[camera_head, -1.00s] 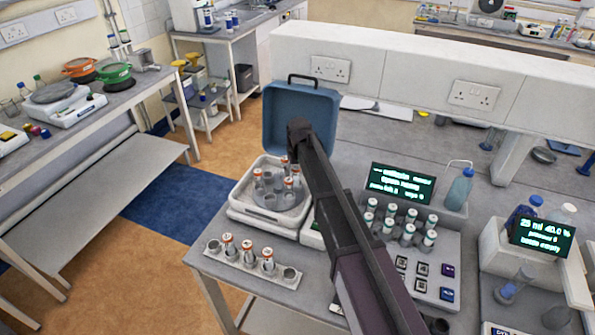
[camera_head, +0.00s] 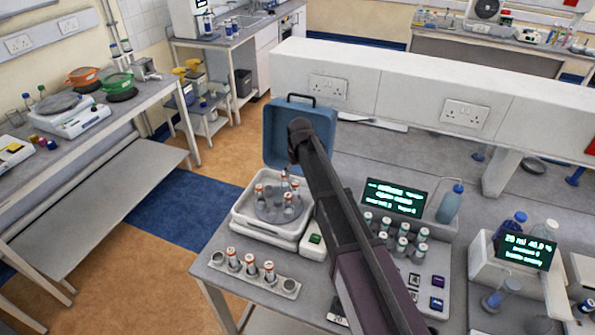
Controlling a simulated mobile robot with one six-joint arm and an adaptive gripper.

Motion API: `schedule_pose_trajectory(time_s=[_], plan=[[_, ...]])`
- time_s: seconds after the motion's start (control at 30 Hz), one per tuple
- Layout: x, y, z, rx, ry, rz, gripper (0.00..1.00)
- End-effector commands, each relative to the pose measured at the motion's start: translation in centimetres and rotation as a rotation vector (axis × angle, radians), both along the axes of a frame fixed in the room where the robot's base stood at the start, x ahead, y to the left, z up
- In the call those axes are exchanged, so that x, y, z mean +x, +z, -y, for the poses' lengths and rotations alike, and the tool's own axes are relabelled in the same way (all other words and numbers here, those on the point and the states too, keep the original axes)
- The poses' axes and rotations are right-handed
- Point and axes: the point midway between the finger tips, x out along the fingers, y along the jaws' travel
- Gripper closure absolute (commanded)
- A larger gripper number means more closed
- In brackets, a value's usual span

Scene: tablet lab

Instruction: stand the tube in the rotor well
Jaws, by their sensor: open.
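The centrifuge (camera_head: 249,222) is a white box with its blue lid (camera_head: 283,140) standing open. Inside it is a round grey rotor (camera_head: 270,212) with several orange-capped tubes standing in it. A pale rack (camera_head: 240,275) in front holds three orange-capped tubes: one at the left (camera_head: 232,259), one in the middle (camera_head: 250,266) and one at the right (camera_head: 269,271). Both end holes of the rack look empty. My gripper (camera_head: 293,157) is at the dark arm end, above and behind the rotor in the picture. It is open, with no tube seen in it. Its fingertips are hard to make out.
Right of my arm stand several white-capped tubes (camera_head: 403,244) on a block, a lit display (camera_head: 396,199) and a blue bottle (camera_head: 450,204). A white raised wall (camera_head: 410,95) runs behind. My arm hides part of the bench. Floor is open to the left.

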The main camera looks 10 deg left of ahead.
Motion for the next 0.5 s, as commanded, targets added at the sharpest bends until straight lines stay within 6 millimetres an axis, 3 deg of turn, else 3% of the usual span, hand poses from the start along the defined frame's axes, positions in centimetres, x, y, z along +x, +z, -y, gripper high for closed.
schedule_pose_trajectory(time_s=[0.2,0.5], plan=[[-0.2,2.2,0.2,0.000,0.000,0.000,0.27],[-0.4,3.4,0.3,0.000,0.000,0.000,0.27]])
